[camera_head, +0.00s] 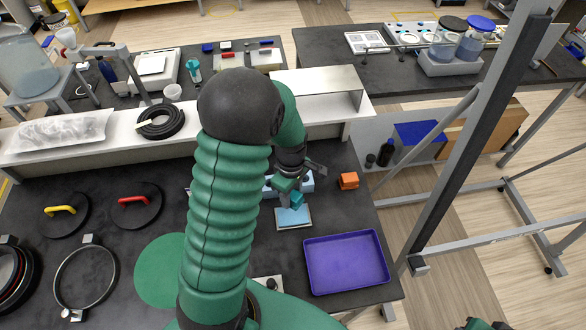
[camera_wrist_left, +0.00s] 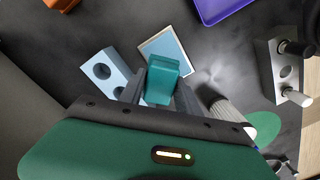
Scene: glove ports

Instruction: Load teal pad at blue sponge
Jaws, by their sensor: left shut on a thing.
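My left gripper (camera_head: 290,194) is shut on the teal pad (camera_head: 297,199), a small teal block. In the left wrist view the teal pad (camera_wrist_left: 162,80) sits between the two dark fingers (camera_wrist_left: 158,92). The blue sponge (camera_head: 292,217) is a flat light-blue pad in a shallow pale-rimmed tray on the black bench. I cannot tell whether pad and sponge touch. My right gripper is not in view.
A light-blue block with holes (camera_wrist_left: 106,72) stands close to the left fingers. A purple tray (camera_head: 346,262) lies to the right, an orange block (camera_head: 348,181) behind it. A grey block with knobs (camera_wrist_left: 285,70) is at the wrist view's right. A white raised shelf (camera_head: 320,82) crosses behind.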

